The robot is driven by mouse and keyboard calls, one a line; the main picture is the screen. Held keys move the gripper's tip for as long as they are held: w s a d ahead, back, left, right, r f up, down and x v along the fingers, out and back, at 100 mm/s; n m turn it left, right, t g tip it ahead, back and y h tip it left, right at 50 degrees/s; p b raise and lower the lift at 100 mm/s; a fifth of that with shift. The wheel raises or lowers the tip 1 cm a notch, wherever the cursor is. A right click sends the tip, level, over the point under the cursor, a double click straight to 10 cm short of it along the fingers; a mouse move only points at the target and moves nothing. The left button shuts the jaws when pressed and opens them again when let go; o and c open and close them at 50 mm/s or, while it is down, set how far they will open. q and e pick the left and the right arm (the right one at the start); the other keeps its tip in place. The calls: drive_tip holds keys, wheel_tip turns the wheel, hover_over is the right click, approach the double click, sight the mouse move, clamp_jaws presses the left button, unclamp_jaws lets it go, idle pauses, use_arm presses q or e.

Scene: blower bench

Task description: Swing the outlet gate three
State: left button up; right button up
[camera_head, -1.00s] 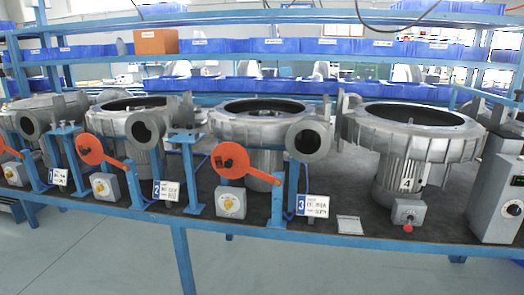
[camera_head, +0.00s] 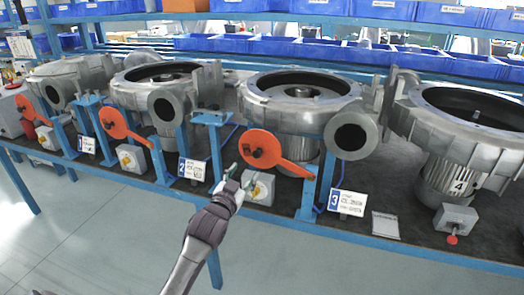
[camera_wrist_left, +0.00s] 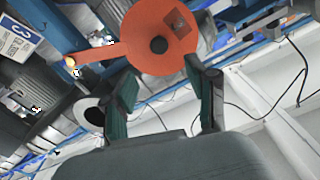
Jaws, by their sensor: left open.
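The orange outlet gate three (camera_head: 262,148) is a round disc with an arm running right to a blue post, beside the blower with the "3" sign (camera_head: 347,203). Its disc covers no part of the grey outlet pipe (camera_head: 352,137) to its right. My left gripper (camera_head: 234,177) is open and empty, just below and left of the disc. In the left wrist view the disc (camera_wrist_left: 158,38) lies ahead of and above the open fingers (camera_wrist_left: 165,75); whether they touch it I cannot tell. My right gripper is not in view.
A control box with a yellow knob (camera_head: 259,187) sits just below the gate. The gate by sign 2 (camera_head: 119,123) stands to the left, and blue posts rise along the bench edge. The floor in front is clear.

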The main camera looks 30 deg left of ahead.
sight(256, 155)
use_arm(q)
drive_tip(key=p+x, duration=0.1)
drive_tip(key=x, duration=1)
drive_tip(key=shift+w+f+p, duration=0.1)
drive_tip(key=shift+w+p, duration=0.2)
drive_tip(key=shift+w, duration=0.05)
clamp_jaws()
